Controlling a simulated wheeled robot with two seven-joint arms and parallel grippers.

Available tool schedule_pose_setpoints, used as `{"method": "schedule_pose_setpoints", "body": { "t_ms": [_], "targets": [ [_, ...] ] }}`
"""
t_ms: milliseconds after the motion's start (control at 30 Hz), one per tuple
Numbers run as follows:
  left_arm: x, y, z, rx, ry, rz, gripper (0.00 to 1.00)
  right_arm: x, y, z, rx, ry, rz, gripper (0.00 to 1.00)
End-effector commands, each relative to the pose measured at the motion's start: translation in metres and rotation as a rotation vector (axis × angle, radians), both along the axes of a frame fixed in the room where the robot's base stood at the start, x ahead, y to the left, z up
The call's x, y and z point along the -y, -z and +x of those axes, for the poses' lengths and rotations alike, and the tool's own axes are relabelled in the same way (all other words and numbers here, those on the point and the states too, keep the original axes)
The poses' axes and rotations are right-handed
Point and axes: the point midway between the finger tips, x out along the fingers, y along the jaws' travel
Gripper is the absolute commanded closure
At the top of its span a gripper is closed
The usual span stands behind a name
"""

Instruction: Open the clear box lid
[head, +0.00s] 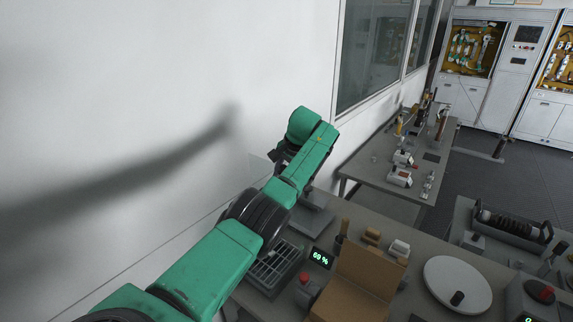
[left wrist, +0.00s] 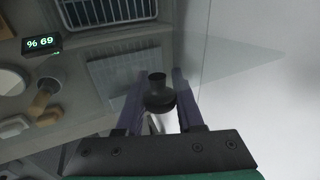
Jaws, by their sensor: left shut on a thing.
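The clear lid (left wrist: 238,56) shows as a faint transparent sheet in the left wrist view, and its tilt is hard to tell. Its black knob (left wrist: 157,94) sits between the two fingers of my left gripper (left wrist: 156,86), which is shut on it. In the head view, my left gripper (head: 279,157) is high near the white wall, mostly hidden behind my green arm. A faint clear edge of the lid (head: 258,168) shows beside it. The grey box (head: 272,270) with a slatted interior is on the bench below, partly covered by my arm. My right gripper is out of view.
A lit percent display (head: 320,257) stands next to the box. A red button (head: 304,278), a brown cardboard box (head: 362,278) and a round white plate (head: 457,285) are to the right on the bench. The white wall (head: 120,90) is close behind my left arm.

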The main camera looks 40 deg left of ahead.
Motion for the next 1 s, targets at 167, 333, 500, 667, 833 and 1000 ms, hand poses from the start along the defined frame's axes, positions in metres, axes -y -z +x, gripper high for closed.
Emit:
{"method": "schedule_pose_setpoints", "body": {
  "t_ms": [167, 333, 500, 667, 833, 1000],
  "targets": [
    [0.0008, 0.0020, -0.0031, -0.022, 0.002, -0.002, 1.00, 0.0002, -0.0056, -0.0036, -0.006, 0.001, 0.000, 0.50],
    [0.0008, 0.0037, -0.0037, -0.026, 0.001, -0.004, 1.00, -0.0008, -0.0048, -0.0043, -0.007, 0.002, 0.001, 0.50],
    [0.0009, 0.0042, -0.0040, -0.027, 0.001, -0.004, 1.00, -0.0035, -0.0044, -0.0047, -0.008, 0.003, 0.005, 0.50],
    [0.0008, 0.0036, -0.0037, -0.026, 0.000, -0.004, 0.35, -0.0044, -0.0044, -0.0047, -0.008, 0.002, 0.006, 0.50],
    [0.0006, 0.0027, -0.0034, -0.024, 0.000, -0.003, 0.35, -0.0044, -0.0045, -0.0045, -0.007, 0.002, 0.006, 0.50],
    [0.0032, -0.0032, -0.0026, -0.020, 0.001, -0.001, 0.35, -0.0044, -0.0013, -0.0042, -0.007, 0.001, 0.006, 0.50]
  ]
}}
